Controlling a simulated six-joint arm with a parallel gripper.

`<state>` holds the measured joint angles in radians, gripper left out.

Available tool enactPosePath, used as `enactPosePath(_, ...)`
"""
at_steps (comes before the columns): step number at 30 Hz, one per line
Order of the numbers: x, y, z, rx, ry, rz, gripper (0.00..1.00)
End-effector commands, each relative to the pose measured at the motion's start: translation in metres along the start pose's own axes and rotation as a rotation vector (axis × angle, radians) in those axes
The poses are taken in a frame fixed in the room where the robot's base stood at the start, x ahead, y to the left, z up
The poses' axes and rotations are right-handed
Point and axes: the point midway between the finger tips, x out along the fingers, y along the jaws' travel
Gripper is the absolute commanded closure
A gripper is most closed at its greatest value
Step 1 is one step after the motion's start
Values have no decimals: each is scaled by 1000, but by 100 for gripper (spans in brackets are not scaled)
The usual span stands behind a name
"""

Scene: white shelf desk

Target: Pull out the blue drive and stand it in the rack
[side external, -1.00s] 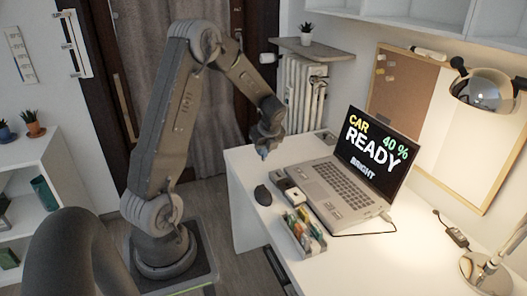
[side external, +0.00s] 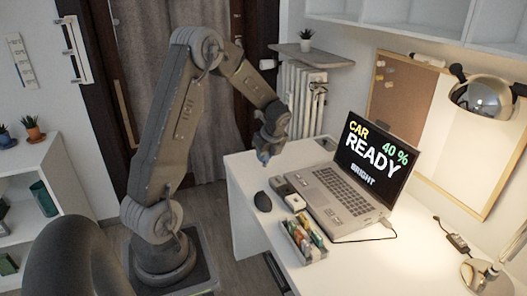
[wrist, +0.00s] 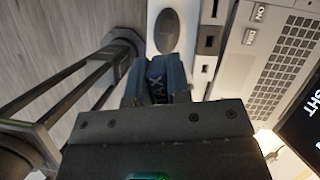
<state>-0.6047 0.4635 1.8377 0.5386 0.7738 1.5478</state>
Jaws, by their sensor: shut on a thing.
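My gripper (side external: 264,154) hangs in the air past the left end of the laptop, near the desk's far left corner. It is shut on the blue drive (wrist: 156,76), which shows between the fingers in the wrist view with part of white lettering, "AX". In the side view the drive is only a small blue patch (side external: 263,157) under the fingers. A long grey tray (side external: 316,258) with several coloured upright pieces lies in front of the laptop and looks like the rack. Its free slots are too small to make out.
The open laptop (side external: 345,196) stands behind the tray. A dark mouse (side external: 262,201) lies left of the tray, and a small grey block with dark ports (wrist: 209,40) sits beside the laptop. A lamp (side external: 485,92) stands at right.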

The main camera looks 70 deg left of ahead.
Motion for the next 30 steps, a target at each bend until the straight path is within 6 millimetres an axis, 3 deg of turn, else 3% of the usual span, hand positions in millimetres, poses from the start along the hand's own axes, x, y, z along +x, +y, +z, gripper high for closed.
enactPosePath(11, 10, 10, -54, -760, -1, 323, 100)
enactPosePath(30, 9, 21, -142, -2384, -2, 992, 100)
